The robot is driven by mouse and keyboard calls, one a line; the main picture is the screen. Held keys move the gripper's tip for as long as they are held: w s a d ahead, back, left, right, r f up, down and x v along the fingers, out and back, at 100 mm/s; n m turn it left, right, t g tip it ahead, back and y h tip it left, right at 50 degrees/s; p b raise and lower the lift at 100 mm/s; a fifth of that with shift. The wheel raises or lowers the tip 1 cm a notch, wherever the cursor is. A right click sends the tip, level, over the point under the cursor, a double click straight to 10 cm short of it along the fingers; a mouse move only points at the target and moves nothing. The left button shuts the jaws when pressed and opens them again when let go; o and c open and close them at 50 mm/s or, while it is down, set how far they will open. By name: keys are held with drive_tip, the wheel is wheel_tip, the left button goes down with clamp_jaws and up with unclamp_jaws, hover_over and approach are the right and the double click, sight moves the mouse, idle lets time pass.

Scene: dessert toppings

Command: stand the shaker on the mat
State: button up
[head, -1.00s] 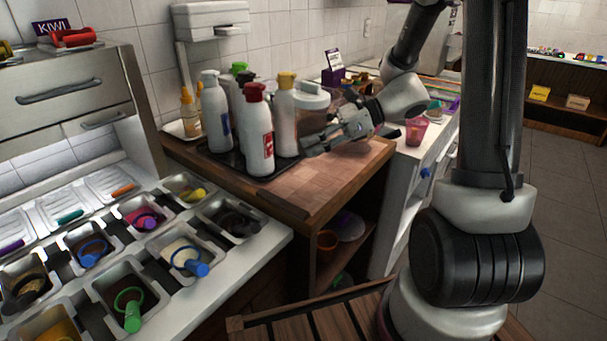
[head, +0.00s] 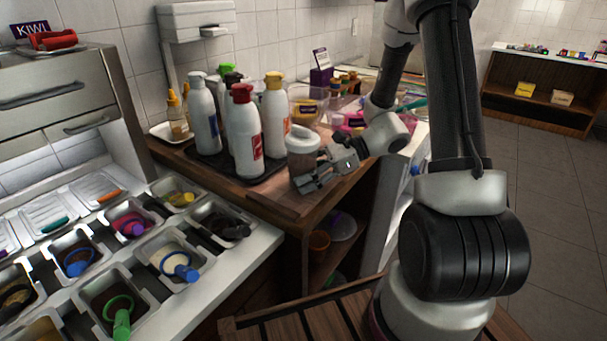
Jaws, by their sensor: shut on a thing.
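The shaker (head: 304,147) is a clear container with a whitish lid and brownish contents, at the front right of the bottles. It looks upright. My gripper (head: 318,179) is shut on its lower part, coming from the right, and the fingers hide some of it. I cannot tell whether its base touches the counter. A reddish-brown flat area (head: 275,193) lies on the wooden counter below and left of it; I cannot tell surely whether this is the mat. A dark flat tray or mat (head: 208,168) lies under the bottles.
Several tall white bottles (head: 246,135) stand close left of the shaker. A clear tub (head: 306,101) and pink containers (head: 349,120) are behind it. Topping bins (head: 178,258) fill the lower left. The counter's front edge is near my gripper.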

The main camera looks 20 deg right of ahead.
drive_tip(key=shift+f, duration=0.15)
drive_tip(key=o, duration=1.3)
drive_tip(key=shift+c, duration=0.2)
